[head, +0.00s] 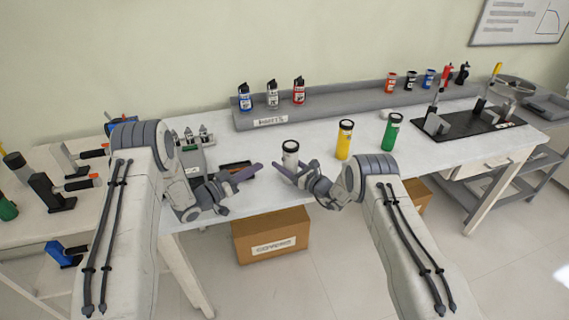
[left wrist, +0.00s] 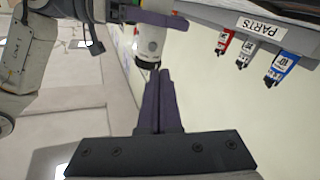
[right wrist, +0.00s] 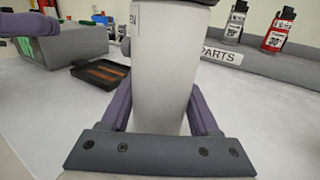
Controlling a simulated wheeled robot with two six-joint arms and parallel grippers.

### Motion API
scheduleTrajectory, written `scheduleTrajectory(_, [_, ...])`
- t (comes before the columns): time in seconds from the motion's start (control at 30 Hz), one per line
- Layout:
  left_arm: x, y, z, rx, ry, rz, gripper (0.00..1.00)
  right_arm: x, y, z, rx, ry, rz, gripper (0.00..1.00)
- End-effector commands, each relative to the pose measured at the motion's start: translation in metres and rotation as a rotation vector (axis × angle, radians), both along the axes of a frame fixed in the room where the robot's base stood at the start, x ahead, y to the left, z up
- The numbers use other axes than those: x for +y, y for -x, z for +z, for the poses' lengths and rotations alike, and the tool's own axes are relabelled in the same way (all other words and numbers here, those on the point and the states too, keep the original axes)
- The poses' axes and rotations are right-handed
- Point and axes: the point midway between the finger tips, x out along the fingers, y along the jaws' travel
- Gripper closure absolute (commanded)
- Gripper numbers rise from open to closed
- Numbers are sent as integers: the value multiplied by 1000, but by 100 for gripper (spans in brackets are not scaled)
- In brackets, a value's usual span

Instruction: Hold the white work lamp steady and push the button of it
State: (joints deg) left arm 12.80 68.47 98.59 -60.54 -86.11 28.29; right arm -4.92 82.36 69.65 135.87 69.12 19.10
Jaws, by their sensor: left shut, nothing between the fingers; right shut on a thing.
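The white work lamp (head: 290,158) stands upright on the table, with a dark top. My right gripper (head: 292,172) is shut around its body. In the right wrist view the lamp (right wrist: 160,70) fills the space between the two purple fingers (right wrist: 165,115). My left gripper (head: 252,172) is shut and empty, a little left of the lamp. In the left wrist view its fingers (left wrist: 160,85) are together, and the lamp (left wrist: 150,42) is just beyond their tips.
A yellow lamp (head: 344,140) and a green lamp (head: 391,132) stand to the right. A grey parts shelf (head: 340,105) with bottles runs along the back. A dark tray (head: 238,168) and a grey-green box (head: 190,165) are at the left. A cardboard box (head: 270,235) is under the table.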

Motion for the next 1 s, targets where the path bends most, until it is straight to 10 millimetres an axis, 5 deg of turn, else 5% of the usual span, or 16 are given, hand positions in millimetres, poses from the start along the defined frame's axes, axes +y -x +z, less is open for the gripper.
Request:
scheduleTrajectory(0.2, [-12, -2, 3, 197, 229, 261, 100, 0, 0, 1, -2, -1, 0, 100])
scheduleTrajectory(0.5, [5, 18, -8, 353, 410, 570, 100, 0, 0, 1, -2, -1, 0, 100])
scheduleTrajectory(0.73, [10, 24, -10, 374, 443, 644, 100, 0, 0, 1, -2, -1, 0, 100])
scheduleTrajectory(1.0, [-17, 6, -10, 373, 444, 642, 100, 0, 0, 1, -2, -1, 0, 100])
